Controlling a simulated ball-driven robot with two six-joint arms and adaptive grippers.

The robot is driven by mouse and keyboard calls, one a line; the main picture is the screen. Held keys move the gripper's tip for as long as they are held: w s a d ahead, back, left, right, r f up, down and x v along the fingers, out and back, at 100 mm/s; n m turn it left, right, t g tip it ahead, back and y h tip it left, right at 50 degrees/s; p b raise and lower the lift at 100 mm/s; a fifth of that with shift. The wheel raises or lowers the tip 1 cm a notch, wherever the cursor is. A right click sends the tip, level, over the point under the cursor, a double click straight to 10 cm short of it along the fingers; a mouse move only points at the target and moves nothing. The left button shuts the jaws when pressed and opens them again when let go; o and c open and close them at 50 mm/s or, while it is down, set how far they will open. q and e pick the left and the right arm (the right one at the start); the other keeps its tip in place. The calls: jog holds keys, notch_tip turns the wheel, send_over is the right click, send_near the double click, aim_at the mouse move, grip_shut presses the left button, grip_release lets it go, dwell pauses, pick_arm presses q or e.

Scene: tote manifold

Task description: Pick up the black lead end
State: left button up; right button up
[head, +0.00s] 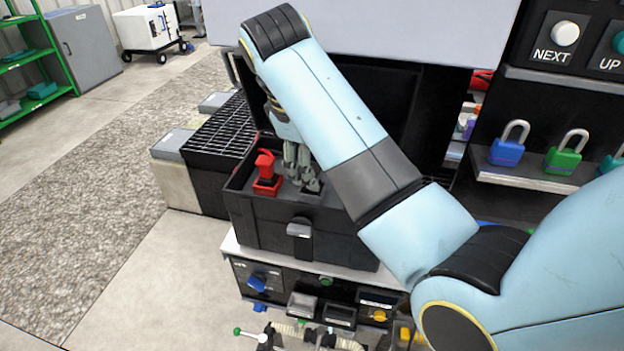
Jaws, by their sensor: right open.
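An open black case (262,228) stands on a light-topped unit, its lid raised at the back. A red lead end (266,172) stands upright inside it near the left wall. My right gripper (301,178) points down into the case, just right of the red lead end. It is open. A small dark piece (313,190) shows at its fingertips; it may be the black lead end, but I cannot tell whether the fingers touch it. My right arm hides the case's right part. My left gripper is not in view.
Blue (506,151) and green (563,158) padlocks sit on a shelf at right, below a NEXT button (565,33). A black grated box (215,140) stands left of the case. Valves and a hose (320,338) show below.

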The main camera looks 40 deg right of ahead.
jog(key=w, duration=0.2)
jog(key=w+f+n, duration=0.1)
jog(key=shift+w+d+g, duration=0.3)
jog(key=shift+w, duration=0.1)
jog(key=p+x, duration=0.1)
jog(key=x, duration=0.5)
jog(key=shift+w, duration=0.15)
jog(key=shift+r, duration=0.1)
grip_shut()
